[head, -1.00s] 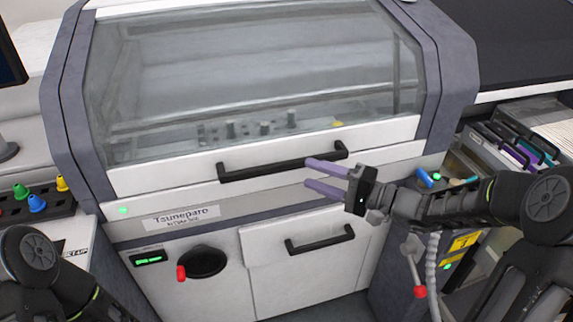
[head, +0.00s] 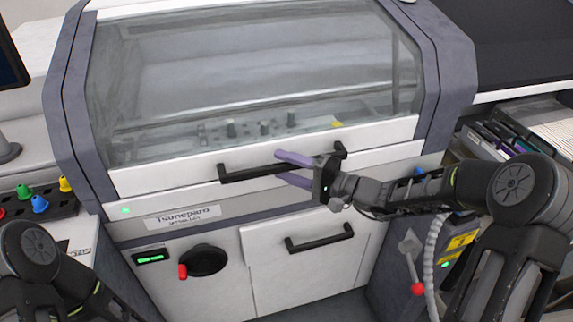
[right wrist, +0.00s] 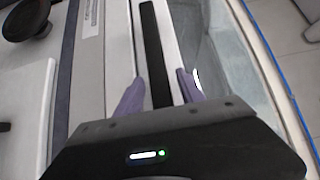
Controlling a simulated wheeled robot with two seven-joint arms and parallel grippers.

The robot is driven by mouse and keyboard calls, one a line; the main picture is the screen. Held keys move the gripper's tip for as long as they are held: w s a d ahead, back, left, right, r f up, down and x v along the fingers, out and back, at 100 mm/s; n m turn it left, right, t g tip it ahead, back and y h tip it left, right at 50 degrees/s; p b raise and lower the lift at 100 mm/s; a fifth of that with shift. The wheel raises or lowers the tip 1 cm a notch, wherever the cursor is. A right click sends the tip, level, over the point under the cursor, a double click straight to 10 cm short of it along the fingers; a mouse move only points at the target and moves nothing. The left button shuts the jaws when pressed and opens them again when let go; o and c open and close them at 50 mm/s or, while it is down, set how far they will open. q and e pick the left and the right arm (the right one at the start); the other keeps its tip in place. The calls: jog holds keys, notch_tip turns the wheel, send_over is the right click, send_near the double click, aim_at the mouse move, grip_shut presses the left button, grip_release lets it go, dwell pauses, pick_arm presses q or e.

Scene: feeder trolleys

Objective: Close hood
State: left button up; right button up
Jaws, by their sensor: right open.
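The hood (head: 255,75) is a large clear window in a white and grey frame on the machine. It looks lowered, with its white lower rail (head: 150,182) against the front panel. A long black handle (head: 245,175) runs along that rail. My right gripper (head: 279,165) is open at the right part of the handle, one purple finger above it and one below. In the right wrist view the handle (right wrist: 155,45) runs between the two open fingers (right wrist: 160,79); contact cannot be told. My left arm shows at the lower left, but its gripper is out of view.
Below the hood are a label plate (head: 182,217), a red-handled black knob (head: 205,260) and a drawer with a second black handle (head: 320,238). A red-tipped lever (head: 416,288) stands at the right. Colored knobs (head: 40,203) sit at the left.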

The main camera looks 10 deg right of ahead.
jog(key=shift+c, duration=0.3)
grip_shut()
dwell(1.1)
